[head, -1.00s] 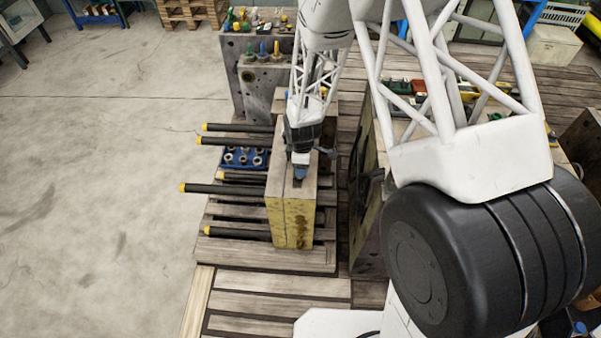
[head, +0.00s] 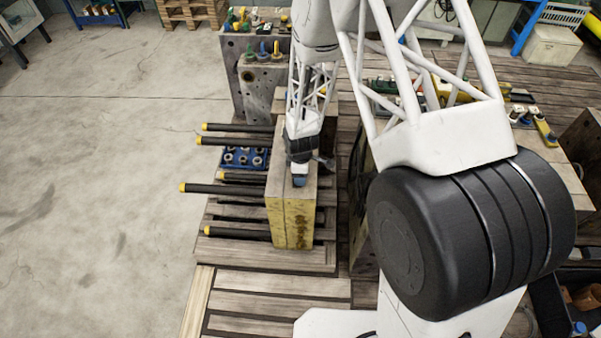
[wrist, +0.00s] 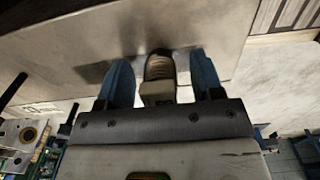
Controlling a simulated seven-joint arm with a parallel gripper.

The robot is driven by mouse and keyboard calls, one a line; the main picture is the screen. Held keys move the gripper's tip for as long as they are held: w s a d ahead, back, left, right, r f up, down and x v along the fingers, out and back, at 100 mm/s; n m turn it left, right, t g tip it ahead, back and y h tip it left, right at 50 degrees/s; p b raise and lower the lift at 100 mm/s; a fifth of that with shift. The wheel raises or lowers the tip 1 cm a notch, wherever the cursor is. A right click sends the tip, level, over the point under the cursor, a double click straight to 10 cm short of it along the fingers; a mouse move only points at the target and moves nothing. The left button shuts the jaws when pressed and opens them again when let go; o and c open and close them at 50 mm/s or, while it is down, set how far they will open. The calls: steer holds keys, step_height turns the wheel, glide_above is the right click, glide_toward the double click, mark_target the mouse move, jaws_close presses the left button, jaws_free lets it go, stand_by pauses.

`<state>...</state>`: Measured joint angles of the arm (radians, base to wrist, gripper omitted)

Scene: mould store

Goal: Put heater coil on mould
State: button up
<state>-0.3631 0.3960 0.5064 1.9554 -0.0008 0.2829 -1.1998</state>
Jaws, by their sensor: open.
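The mould (head: 291,222) is a thick block with a yellowish, stained front and a grey top, upright on the slatted wooden pallet, with black yellow-tipped rods sticking out to its left. My gripper (head: 299,181) is low over the mould's top. In the wrist view, its two blue fingers (wrist: 161,72) are apart at the mould's grey face (wrist: 215,25). A ribbed, brownish heater coil (wrist: 160,66) with a pale block at its near end sits between the fingers, with a gap on each side. It appears to touch the grey face. The head view hides the coil.
A blue tray of metal rings (head: 244,158) lies left of the mould among the rods. Another block and a bench with tools are close on the right.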

steer(key=shift+c, duration=0.2)
stand_by(0.3)
jaws_close()
steer(key=shift+r, duration=0.15)
steer(key=shift+r, duration=1)
steer(key=shift+s+d+r, duration=0.15)
steer(key=shift+s+r, duration=0.35)
steer(key=shift+r, duration=0.2)
steer(key=s+d+r, duration=0.1)
steer(key=s+d, duration=0.4)
steer(key=s, duration=0.9)
steer(key=shift+r, duration=0.15)
steer(key=shift+d, duration=0.1)
